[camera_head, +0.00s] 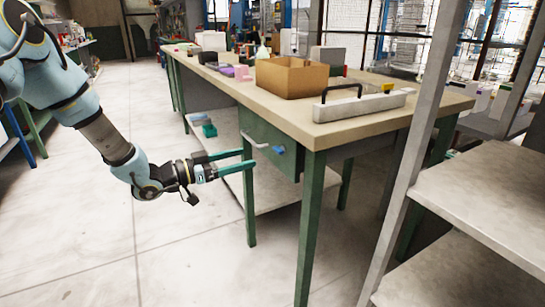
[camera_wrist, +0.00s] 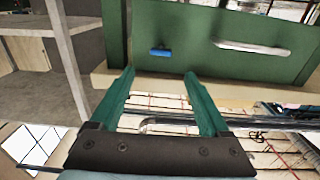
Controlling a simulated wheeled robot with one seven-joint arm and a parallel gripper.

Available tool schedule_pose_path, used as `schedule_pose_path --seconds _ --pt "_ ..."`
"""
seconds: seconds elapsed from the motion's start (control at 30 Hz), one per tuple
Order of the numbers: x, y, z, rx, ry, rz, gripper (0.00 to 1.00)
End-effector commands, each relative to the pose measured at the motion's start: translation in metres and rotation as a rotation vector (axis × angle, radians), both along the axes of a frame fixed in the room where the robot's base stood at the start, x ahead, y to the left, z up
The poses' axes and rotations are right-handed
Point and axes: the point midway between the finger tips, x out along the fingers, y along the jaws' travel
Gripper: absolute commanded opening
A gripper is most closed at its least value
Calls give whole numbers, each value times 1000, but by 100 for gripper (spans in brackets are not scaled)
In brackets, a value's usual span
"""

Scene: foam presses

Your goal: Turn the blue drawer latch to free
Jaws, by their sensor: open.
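The blue drawer latch (camera_head: 278,149) is a small blue piece on the front of the green drawer (camera_head: 268,132) under the workbench top. In the wrist view the blue latch (camera_wrist: 161,53) lies roughly level, ahead of the fingers and between their lines. The metal drawer handle (camera_head: 257,142) is beside it and shows to its right in the wrist view (camera_wrist: 252,48). My gripper (camera_head: 248,160) is open and empty, its teal fingers pointing at the drawer front. In the wrist view my gripper (camera_wrist: 158,75) appears apart from the latch.
The workbench top (camera_head: 235,85) carries a cardboard box (camera_head: 291,77) and a grey block with a black handle (camera_head: 359,105). A green table leg (camera_head: 310,230) stands near the drawer. Grey shelving (camera_head: 480,190) is at the right. The floor at left is clear.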

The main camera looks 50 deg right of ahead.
Motion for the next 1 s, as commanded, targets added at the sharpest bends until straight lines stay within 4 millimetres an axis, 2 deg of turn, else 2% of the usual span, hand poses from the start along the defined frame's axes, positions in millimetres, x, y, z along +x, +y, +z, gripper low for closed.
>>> schedule_pose_path --seconds 0.5,0.7,1.0 --pt "-31 -79 1 4 -1 4 80" --pt "-35 -92 0 4 -1 5 80" --pt "-36 -93 0 5 -1 6 79"
